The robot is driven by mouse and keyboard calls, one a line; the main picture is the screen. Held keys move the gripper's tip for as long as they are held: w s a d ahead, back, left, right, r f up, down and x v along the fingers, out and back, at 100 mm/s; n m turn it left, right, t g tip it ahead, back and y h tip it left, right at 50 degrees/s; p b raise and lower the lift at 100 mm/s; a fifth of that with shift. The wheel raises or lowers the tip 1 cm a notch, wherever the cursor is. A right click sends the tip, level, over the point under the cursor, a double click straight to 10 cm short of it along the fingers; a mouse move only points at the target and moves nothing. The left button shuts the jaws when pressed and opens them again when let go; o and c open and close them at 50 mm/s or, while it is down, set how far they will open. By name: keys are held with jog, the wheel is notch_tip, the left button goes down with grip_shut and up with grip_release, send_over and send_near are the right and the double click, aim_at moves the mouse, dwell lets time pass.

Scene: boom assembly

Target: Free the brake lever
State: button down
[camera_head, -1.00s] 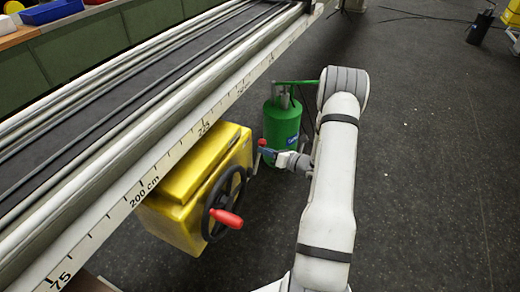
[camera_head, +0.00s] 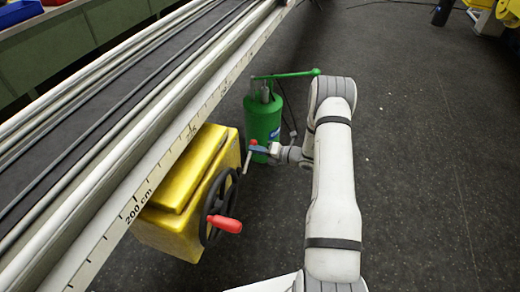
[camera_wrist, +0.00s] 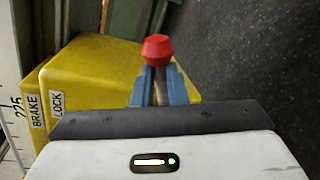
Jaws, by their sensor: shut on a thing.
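The brake lever is a thin rod (camera_head: 246,161) with a red knob (camera_head: 253,142), at the right end of the yellow box (camera_head: 185,193). My gripper (camera_head: 257,149) is shut on the lever at its knob end. In the wrist view the red knob (camera_wrist: 158,50) shows just past the blue fingertips of my gripper (camera_wrist: 158,76), with a pale part of the lever between the fingers. The yellow box (camera_wrist: 95,75) lies behind and to the left, with a BRAKE label (camera_wrist: 33,106) and a LOCK label (camera_wrist: 57,103). The lever's lower end is hard to make out.
A black handwheel (camera_head: 206,200) with a red handle (camera_head: 226,224) is on the yellow box's front. A long rail with a centimetre scale (camera_head: 137,210) runs above the box. A green tank (camera_head: 262,120) stands just behind my gripper. The dark floor (camera_head: 430,150) to the right is clear.

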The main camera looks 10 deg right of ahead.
jog(key=shift+w+d+r, duration=0.2)
jog(key=shift+w+d, duration=0.1)
jog(key=shift+d, duration=0.15)
jog(key=c, duration=1.5)
grip_release()
jog(key=shift+o, duration=1)
jog(key=shift+a+f, duration=0.1)
jog(key=shift+a, duration=0.1)
jog(key=shift+s, duration=0.1)
jog(key=v, duration=0.7)
jog(key=shift+s+d+p, duration=0.25)
jog(key=shift+d+p, duration=0.05)
jog(key=shift+p, duration=0.05)
